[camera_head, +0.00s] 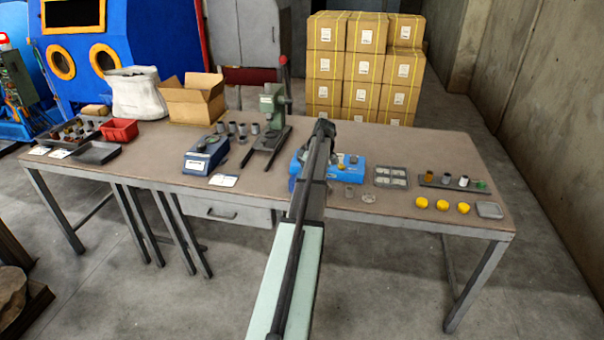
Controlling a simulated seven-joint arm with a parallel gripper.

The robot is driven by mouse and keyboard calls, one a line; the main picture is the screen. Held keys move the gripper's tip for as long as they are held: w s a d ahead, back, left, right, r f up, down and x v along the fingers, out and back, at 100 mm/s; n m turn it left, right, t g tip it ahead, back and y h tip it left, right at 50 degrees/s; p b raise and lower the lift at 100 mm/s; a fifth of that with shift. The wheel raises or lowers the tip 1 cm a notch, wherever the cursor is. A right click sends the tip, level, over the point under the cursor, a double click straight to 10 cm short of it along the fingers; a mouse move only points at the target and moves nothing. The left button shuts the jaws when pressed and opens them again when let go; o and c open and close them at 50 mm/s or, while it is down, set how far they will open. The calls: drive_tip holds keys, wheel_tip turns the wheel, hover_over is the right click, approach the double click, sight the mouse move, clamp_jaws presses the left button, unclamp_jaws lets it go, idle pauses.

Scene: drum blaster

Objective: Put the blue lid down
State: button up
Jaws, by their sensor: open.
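A blue, box-like piece (352,174) rests on the table behind my arm, and it may hold the blue lid. Small round parts sit on its top, and my arm hides its left middle. I cannot make out a separate lid. My gripper (323,128) is the dark end of my arm, over the table at the blue piece. Its fingers are small and seen from behind. I see nothing held in it.
The brown table (420,155) also carries a green press (272,110), a blue scale-like device (207,155), a grey tray (391,177), yellow round pieces (442,205) and a cardboard box (195,98). Stacked cartons (365,65) stand behind. The table's back right is clear.

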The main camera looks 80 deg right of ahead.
drive_tip(key=v, duration=1.1)
drive_tip(key=shift+r, duration=0.2)
drive_tip(key=shift+s, duration=0.1)
